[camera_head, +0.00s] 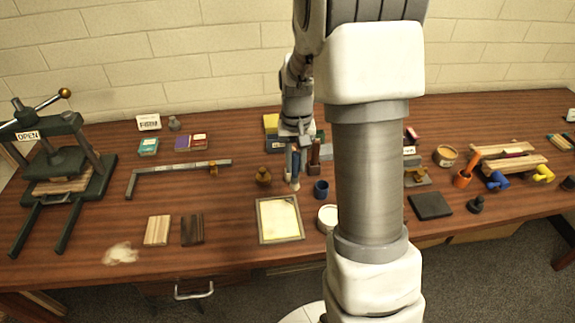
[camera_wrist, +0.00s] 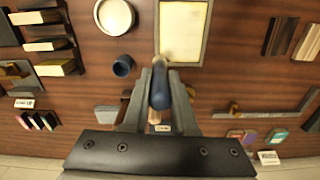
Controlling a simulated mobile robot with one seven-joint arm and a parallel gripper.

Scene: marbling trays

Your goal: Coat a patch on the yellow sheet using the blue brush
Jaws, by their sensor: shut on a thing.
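The pale yellow sheet (camera_head: 280,220) lies in a grey frame on the front middle of the table; it also shows in the wrist view (camera_wrist: 183,28). My gripper (camera_head: 295,143) is just behind the frame, above the table. In the wrist view my gripper (camera_wrist: 160,78) is shut on the blue brush (camera_wrist: 160,92). The brush (camera_head: 294,165) hangs roughly upright, bristles down. Its pale tip is by the frame's far edge in the head view and overlaps the sheet's near-left corner in the wrist view. I cannot tell whether it touches anything.
A blue cup (camera_head: 321,189) stands right of the brush, and a round white dish (camera_head: 328,217) is right of the frame. A brown stamp-like object (camera_head: 263,176) stands to the left. Wood blocks (camera_head: 158,230) lie further left. My arm hides part of the table's right side.

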